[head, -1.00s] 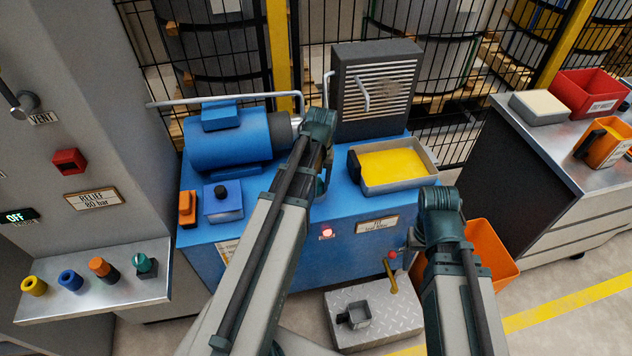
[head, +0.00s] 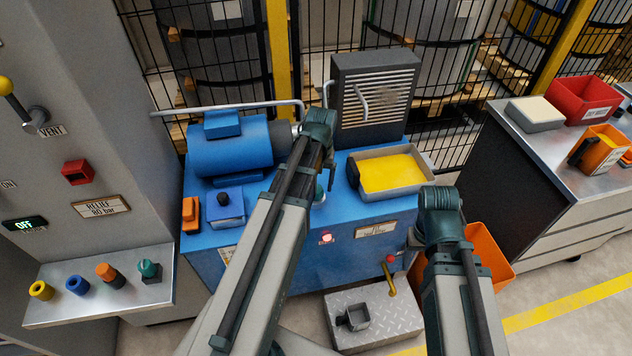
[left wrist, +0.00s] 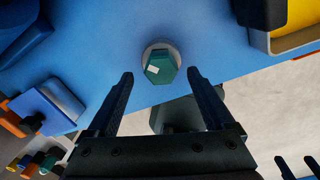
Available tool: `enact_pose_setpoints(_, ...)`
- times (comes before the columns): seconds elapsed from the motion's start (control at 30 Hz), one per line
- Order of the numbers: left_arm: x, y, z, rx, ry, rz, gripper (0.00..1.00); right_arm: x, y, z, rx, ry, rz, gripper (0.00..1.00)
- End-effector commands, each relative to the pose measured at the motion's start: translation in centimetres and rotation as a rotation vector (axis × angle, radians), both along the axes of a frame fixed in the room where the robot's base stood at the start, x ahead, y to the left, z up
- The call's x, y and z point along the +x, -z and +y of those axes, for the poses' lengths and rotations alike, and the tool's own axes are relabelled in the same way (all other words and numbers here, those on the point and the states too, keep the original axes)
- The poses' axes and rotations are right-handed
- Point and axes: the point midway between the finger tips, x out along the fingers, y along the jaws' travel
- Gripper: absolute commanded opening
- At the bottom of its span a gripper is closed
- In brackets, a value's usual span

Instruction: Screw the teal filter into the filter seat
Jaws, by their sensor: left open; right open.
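The teal filter (left wrist: 160,67) has a hexagonal top with a small pale label. It stands in a round grey ring, apparently the filter seat (left wrist: 172,45), on the blue unit. In the head view the filter (head: 319,192) shows only in part beside my left arm. My left gripper (left wrist: 160,76) is open, its fingers apart on either side below the filter in its wrist view; contact cannot be told. My right gripper (head: 439,205) is over the unit's front right edge, its fingers hidden in the head view. Two dark fingertips at the wrist view's lower right stand apart.
A blue motor (head: 232,147), a blue box (head: 225,204) and a yellow-filled tray (head: 428,187) surround the spot. A grey vented cabinet (head: 375,95) stands behind. A side shelf (head: 100,305) holds yellow, blue, orange and teal pieces. An orange bin (head: 490,255) is at right.

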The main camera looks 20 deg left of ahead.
Motion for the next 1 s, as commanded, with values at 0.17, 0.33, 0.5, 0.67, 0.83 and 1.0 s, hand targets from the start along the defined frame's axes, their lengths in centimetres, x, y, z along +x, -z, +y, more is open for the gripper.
enact_pose_setpoints(0.17,-0.01,-0.4,-0.01,0.0,0.0,0.0,0.87,0.0,-0.4,0.0,0.0,0.0,0.0,0.67)
enact_pose_setpoints(0.33,0.01,-0.37,0.0,0.0,-0.008,0.0,0.87,0.0,-0.36,0.0,0.0,0.0,0.0,0.67)
enact_pose_setpoints(0.5,0.11,-0.37,0.03,0.0,-0.181,0.0,0.87,0.0,-0.36,0.0,0.0,0.0,0.0,0.67)
enact_pose_setpoints(0.67,0.13,-0.37,0.05,0.0,-0.413,0.001,0.87,0.0,-0.37,0.01,0.0,0.0,0.0,0.67)
enact_pose_setpoints(0.83,0.17,-0.37,0.07,0.0,-0.655,0.0,0.87,0.0,-0.37,0.01,0.0,0.0,0.0,0.67)
enact_pose_setpoints(1.0,0.19,-0.37,0.1,0.0,-0.865,0.0,0.87,0.0,-0.37,0.0,0.0,0.0,0.0,0.67)
